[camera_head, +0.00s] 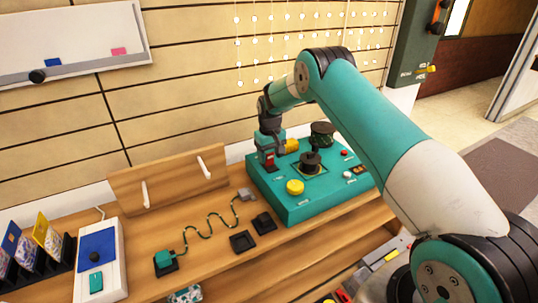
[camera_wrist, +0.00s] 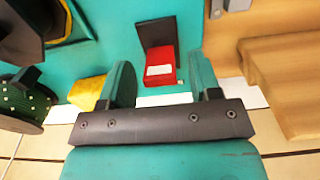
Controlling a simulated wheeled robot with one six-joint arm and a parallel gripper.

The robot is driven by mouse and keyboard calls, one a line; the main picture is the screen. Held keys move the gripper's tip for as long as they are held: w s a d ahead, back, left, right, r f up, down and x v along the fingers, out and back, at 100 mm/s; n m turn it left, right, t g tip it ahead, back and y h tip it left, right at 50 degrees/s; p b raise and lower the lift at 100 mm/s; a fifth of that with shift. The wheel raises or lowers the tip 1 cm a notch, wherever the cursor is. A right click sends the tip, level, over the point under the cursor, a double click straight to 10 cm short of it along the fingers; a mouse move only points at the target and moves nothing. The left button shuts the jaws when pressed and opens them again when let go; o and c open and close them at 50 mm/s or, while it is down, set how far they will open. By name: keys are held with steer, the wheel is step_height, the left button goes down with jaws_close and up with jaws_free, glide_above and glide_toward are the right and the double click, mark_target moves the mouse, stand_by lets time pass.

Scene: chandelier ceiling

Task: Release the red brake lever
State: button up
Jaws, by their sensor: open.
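The red brake lever (camera_wrist: 160,68) shows in the wrist view as a red block with a white label, beside a dark plate on the teal control box. In the head view a bit of red (camera_head: 269,157) shows at the box's back left corner, partly covered by my gripper (camera_head: 268,146). My gripper (camera_wrist: 160,64) is open in the wrist view. Its two teal fingers stand on either side of the red block in the picture, with a gap on each side. I cannot tell how far the fingertips are from it in depth.
The teal control box (camera_head: 317,207) also carries a yellow button (camera_head: 295,187), a black joystick (camera_head: 310,160), a yellow part (camera_head: 292,146) and a dark spool (camera_head: 322,133). A green cable (camera_head: 208,233) lies on the wooden bench left of it. A slatted wall stands behind.

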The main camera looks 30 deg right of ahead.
steer(key=c, duration=0.9)
steer(key=shift+s+f+t+b, duration=0.1)
steer(key=shift+s+t+b, duration=0.2)
steer(key=shift+t, duration=0.5)
steer(key=shift+s+f+t+b, duration=0.1)
steer(key=shift+s+t, duration=0.3)
steer(key=shift+t, duration=0.4)
steer(key=o, duration=0.9)
steer(key=shift+r, duration=0.15)
steer(key=v, duration=1.7)
